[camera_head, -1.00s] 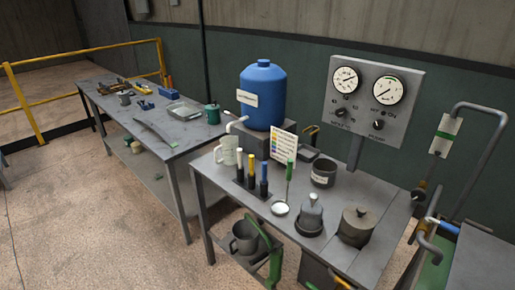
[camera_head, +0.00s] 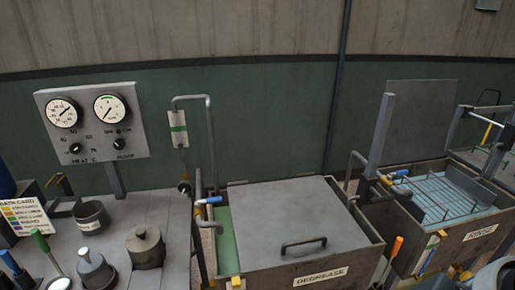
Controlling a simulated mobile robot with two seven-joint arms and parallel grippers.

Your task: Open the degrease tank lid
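The degrease tank (camera_head: 345,266) is a grey box with a "DEGREASE" label on its front, in the lower middle of the head view. Its flat grey lid (camera_head: 282,212) lies over most of the top, with a dark bar handle (camera_head: 303,243) near the front edge. A strip of green liquid (camera_head: 226,240) shows along the left side of the lid. Neither of my grippers is in view.
The rinse tank (camera_head: 472,240) stands to the right, its lid (camera_head: 417,120) upright and blue liquid inside. A table with lidded pots (camera_head: 146,247) and a gauge panel (camera_head: 92,124) is at left. An orange-handled tool (camera_head: 396,246) stands between the tanks.

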